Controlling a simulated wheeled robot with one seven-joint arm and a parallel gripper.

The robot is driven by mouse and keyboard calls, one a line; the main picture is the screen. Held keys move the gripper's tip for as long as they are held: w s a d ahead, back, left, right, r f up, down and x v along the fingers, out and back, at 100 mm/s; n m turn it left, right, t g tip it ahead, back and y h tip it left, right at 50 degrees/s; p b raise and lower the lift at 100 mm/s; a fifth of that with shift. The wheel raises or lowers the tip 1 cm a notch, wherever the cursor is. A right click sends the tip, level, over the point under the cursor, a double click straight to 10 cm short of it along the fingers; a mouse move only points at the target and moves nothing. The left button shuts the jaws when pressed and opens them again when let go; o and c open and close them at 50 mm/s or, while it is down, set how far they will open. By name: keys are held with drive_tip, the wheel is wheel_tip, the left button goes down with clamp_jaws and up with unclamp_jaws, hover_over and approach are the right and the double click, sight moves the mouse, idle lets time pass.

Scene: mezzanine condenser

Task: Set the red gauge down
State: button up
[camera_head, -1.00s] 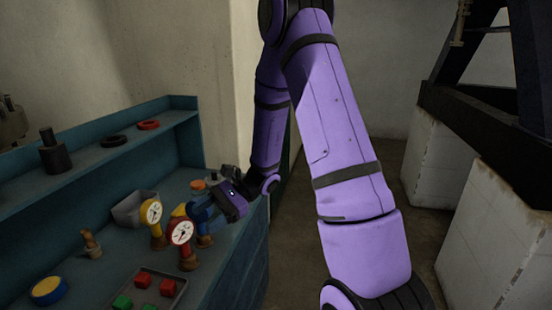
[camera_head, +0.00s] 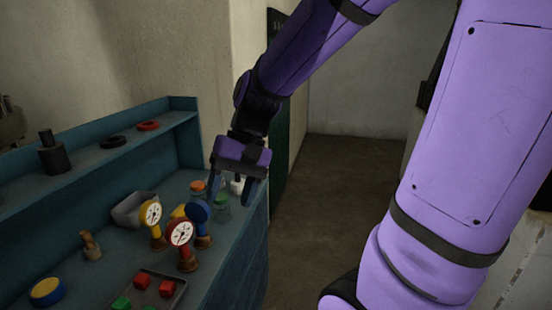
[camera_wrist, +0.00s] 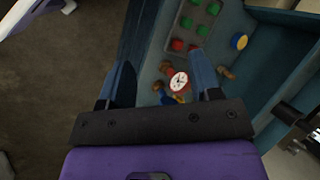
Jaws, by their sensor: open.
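The red gauge (camera_head: 181,234) stands upright on the blue bench, with a white dial and a brown base. A yellow gauge (camera_head: 151,213) stands behind it to the left, and a blue gauge (camera_head: 199,212) stands close on its right. My gripper (camera_head: 233,200) is open and empty, above the bench's right edge, apart from the gauges. In the wrist view the red gauge (camera_wrist: 178,82) shows between the open fingers of my gripper (camera_wrist: 160,80), nearer the right finger, with nothing held.
A tray (camera_head: 163,283) with red and green blocks lies at the front. A grey bin (camera_head: 130,210), small jars (camera_head: 221,205), a brown fitting (camera_head: 91,245) and a yellow-blue round part (camera_head: 48,291) share the bench (camera_head: 225,260). A shelf (camera_head: 95,160) runs behind. Floor at right is clear.

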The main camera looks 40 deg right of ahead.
drive_tip(key=s+d+r+n+t+h, duration=0.4)
drive_tip(key=s+r+t+h, duration=0.1)
drive_tip(key=s+r+t, duration=0.1)
drive_tip(key=shift+s+r, duration=0.8)
drive_tip(key=shift+r, duration=0.1)
